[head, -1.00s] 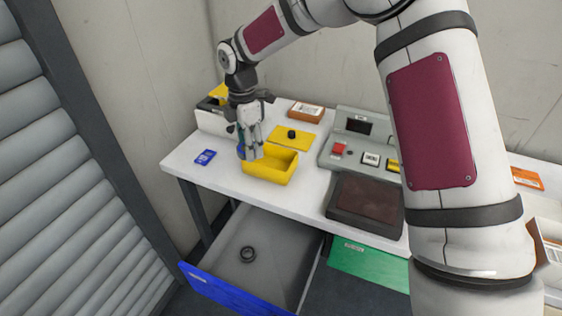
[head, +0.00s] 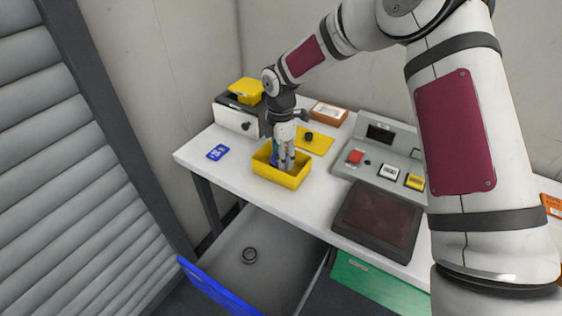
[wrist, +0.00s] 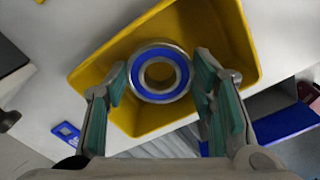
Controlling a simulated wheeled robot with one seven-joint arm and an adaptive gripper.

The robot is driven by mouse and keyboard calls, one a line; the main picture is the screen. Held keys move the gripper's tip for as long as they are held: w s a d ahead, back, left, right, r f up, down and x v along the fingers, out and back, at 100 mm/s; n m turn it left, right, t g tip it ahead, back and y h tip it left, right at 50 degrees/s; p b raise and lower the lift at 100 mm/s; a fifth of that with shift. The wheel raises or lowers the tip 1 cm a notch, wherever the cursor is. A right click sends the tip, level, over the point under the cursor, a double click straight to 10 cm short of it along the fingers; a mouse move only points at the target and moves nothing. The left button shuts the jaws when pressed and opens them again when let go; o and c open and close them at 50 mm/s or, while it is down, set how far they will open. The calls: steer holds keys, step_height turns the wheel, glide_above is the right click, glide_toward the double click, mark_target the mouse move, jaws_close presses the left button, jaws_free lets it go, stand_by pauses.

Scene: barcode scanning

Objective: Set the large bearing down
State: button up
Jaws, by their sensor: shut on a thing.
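The large bearing, a silver ring with a blue face (wrist: 139,72), sits between my fingers in the wrist view, with the yellow bin around it. In the head view only a blue sliver of it (head: 273,158) shows beside the fingers. My gripper (head: 284,166) points down into the open yellow bin (head: 279,180), shut on the bearing. The bin also fills the middle of the wrist view (wrist: 220,25). I cannot tell whether the bearing touches the bin floor.
A blue tag (head: 217,153) lies left of the bin. A yellow mat with a dark knob-like part (head: 319,141) lies behind it. A grey console with buttons (head: 375,160) stands right. Below, an open blue-fronted drawer (head: 222,290) holds a dark ring (head: 249,255).

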steer(key=shift+f, duration=1.2)
steer(key=shift+f, duration=0.1)
steer(key=o, duration=1.1)
step_height(320, 180, up, 12)
steer(key=shift+r, duration=0.15)
